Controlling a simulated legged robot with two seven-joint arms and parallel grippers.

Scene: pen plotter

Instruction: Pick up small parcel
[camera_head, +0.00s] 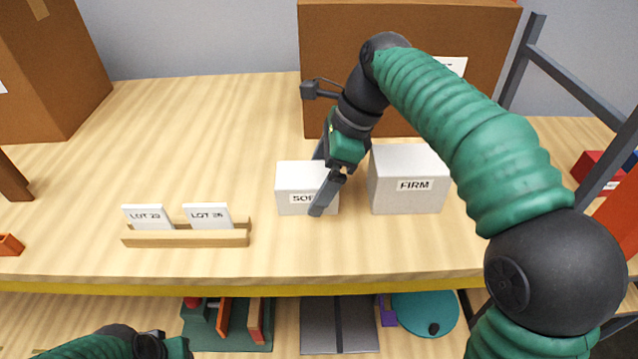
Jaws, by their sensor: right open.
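A small white box (292,178) stands on the wooden table, with a label reading "SO" and the rest hidden by my gripper. A larger white box labelled "FIRM" (410,170) stands just to its right. My right gripper (318,187) points down at the right part of the smaller box and is open. One finger shows in front of the box's face, the other farther back near its top edge. I cannot tell whether either finger touches the box. My left arm shows only at the bottom left edge, and its fingers are out of view.
A wooden rack (186,238) holds two cards labelled "LOT" to the left. Large brown cartons stand at the back left (50,80) and behind the white boxes (330,60). A dark metal frame (572,75) stands at right. The table's left middle is clear.

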